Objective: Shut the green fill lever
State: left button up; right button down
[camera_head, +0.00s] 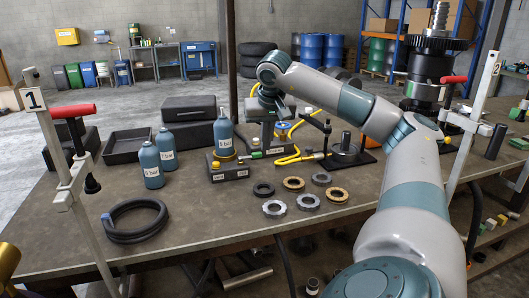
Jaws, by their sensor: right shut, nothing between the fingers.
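A small green lever (256,154) shows beside the block under the standing blue-grey bottle (223,134), near the middle of the table. It is too small here to tell its angle. The block (228,173) has a yellow ring on top around the bottle's base. My right arm reaches in from the lower right, over the table. My right gripper (282,109) is shut and empty, behind and to the right of the bottle, above the fittings there. I cannot tell whether it touches anything.
Two more bottles (151,164) stand left of the block. A black hose coil (136,220), several metal rings (276,208) and a black tray (127,146) lie on the table (200,240). Yellow hoses (303,157) run right of the block. Red-handled clamps (72,111) stand at both sides.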

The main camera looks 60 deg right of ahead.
pick_arm(q)
jog(key=shift+s+f, duration=0.25)
jog(key=shift+s, duration=0.35)
pick_arm(e)
jog(key=v, duration=0.3)
pick_arm(q)
jog(key=shift+w+r, duration=0.2)
jog(key=shift+w, duration=0.05)
